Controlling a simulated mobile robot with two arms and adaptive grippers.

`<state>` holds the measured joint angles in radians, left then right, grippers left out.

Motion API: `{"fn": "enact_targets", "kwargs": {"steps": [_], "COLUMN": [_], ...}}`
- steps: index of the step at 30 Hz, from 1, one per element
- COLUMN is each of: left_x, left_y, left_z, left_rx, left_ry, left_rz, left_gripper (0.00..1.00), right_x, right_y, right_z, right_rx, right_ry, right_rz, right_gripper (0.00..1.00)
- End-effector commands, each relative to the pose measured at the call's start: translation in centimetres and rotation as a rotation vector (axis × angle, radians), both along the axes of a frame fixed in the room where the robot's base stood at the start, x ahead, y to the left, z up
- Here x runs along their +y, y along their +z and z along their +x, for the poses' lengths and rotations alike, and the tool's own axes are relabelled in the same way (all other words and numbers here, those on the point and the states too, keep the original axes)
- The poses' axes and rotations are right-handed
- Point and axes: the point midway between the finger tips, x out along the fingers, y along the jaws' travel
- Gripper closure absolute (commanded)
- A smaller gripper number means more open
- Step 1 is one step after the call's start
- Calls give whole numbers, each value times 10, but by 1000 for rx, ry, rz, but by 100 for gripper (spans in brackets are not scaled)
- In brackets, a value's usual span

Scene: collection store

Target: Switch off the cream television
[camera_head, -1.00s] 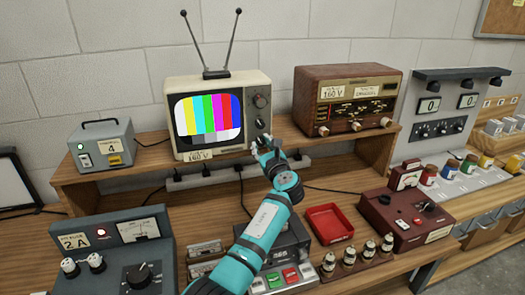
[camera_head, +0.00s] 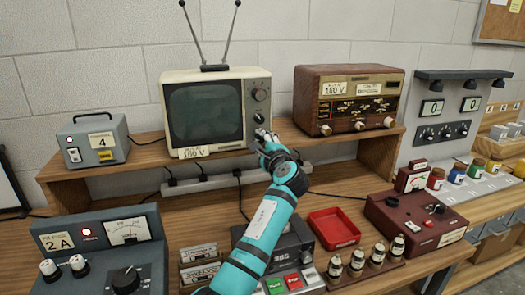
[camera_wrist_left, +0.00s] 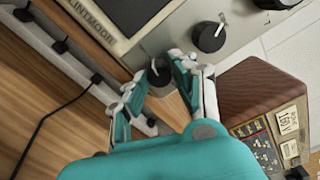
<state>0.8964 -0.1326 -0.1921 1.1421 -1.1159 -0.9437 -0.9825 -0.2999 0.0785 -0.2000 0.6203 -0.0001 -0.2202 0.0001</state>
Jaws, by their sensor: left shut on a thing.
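The cream television (camera_head: 166,82) stands on the wooden shelf, with two antennas on top. Its screen (camera_head: 205,112) is dark. My left gripper (camera_head: 264,137) reaches up to the panel's lower right. In the left wrist view its fingers (camera_wrist_left: 157,75) are closed around the lower dark knob (camera_wrist_left: 159,77), one on each side, and partly hide it. My right gripper is not in view.
A brown radio (camera_head: 348,98) stands right of the television, a grey box (camera_head: 93,140) left of it. Below are a red tray (camera_head: 334,228), a grey meter unit (camera_head: 105,250) and a dark red device (camera_head: 415,222). Cables and a socket strip (camera_head: 210,183) run under the shelf.

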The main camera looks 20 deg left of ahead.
Motion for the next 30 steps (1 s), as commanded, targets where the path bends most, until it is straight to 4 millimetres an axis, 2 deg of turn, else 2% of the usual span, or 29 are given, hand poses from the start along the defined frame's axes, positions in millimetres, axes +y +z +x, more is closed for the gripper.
{"fn": "enact_targets", "kwargs": {"steps": [1, 9, 29, 30], "left_x": [0, 0, 0, 0], "left_y": [-3, -1, 1, 1], "left_z": [0, 0, 0, 0], "left_rx": [-20, -97, -129, -129], "left_ry": [1, 1, 0, 0], "left_rz": [-30, -141, -191, -191], "left_gripper": [100, 100, 100, 71], "right_x": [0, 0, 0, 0], "right_y": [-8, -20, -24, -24], "right_z": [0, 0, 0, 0], "right_rx": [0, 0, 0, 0], "right_ry": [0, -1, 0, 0], "right_rz": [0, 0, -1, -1], "right_gripper": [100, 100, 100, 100]}}
